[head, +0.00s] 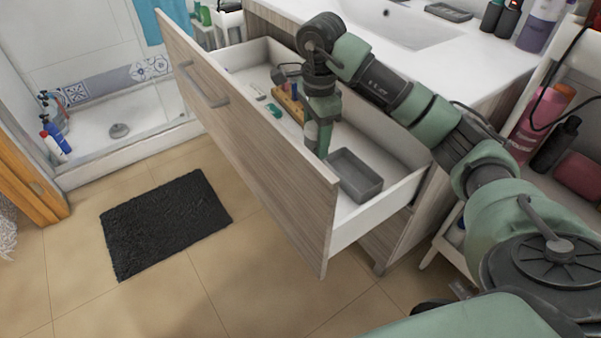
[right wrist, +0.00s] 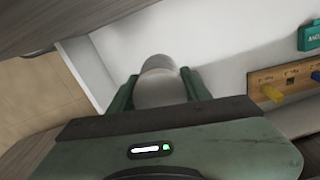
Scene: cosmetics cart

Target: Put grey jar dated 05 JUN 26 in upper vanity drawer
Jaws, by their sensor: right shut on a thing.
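A pale grey, rounded jar (right wrist: 160,88) sits between the two green fingers of my right gripper (right wrist: 159,92), which are shut on it. No date shows on the part in view. In the head view my right gripper (head: 318,142) points down inside the open upper vanity drawer (head: 385,207), behind its wooden front. I cannot tell whether the jar touches the drawer floor. My left gripper is not in view.
The drawer holds a grey tray (head: 354,176) right of my gripper and a wooden block with coloured pieces (head: 288,101) behind it. A small green item (head: 274,110) lies to the left. The sink counter (head: 470,65) overhangs the drawer's back. A dark mat (head: 165,222) lies on the floor.

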